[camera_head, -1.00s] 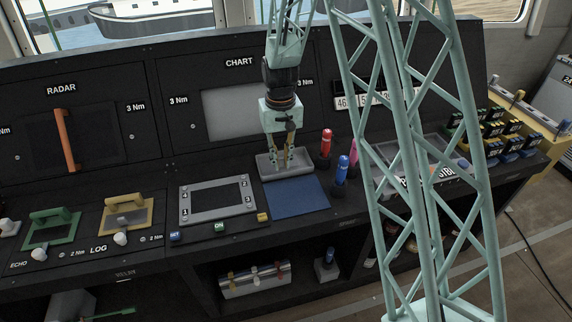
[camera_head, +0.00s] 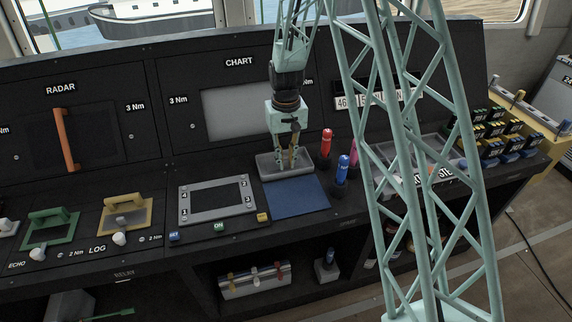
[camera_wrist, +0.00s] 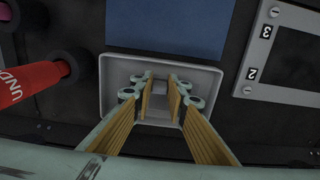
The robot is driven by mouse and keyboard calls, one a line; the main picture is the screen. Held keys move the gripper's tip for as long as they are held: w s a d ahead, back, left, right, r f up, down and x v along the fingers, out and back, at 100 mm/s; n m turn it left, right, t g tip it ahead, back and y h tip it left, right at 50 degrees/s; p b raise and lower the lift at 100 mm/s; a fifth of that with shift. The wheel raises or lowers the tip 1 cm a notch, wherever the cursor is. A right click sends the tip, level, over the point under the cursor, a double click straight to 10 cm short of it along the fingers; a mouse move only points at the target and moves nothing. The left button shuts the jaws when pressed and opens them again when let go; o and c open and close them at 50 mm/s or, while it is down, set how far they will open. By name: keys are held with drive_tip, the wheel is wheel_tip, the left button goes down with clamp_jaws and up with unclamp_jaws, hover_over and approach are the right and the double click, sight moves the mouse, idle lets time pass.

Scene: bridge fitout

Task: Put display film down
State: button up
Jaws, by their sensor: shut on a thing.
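My gripper (camera_head: 288,160) points down at a shallow grey tray (camera_head: 262,172) on the console, below the chart screen. In the wrist view its two yellow-padded fingers (camera_wrist: 163,92) reach down over the same tray (camera_wrist: 211,73). They are shut on a small, pale grey piece (camera_wrist: 160,112), which appears to be the display film. The film's outline blends with the grey tray, and the fingers hide its sides. I cannot tell whether it touches the tray floor.
A blue mat (camera_head: 298,196) lies in front of the tray. Red (camera_head: 326,142) and blue (camera_head: 342,168) markers stand upright close on its right. A grey frame with numbered corners (camera_head: 217,200) lies to the left.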

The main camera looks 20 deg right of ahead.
sight(286, 160)
drive_tip(key=shift+f, duration=0.6)
drive_tip(key=shift+f, duration=0.15)
drive_tip(key=o, duration=0.8)
drive_tip(key=shift+o, duration=0.2)
wheel_tip(286, 160, up, 12)
drive_tip(key=shift+f+p, duration=0.25)
drive_tip(key=shift+p, duration=0.55)
drive_tip(key=shift+r, duration=0.4)
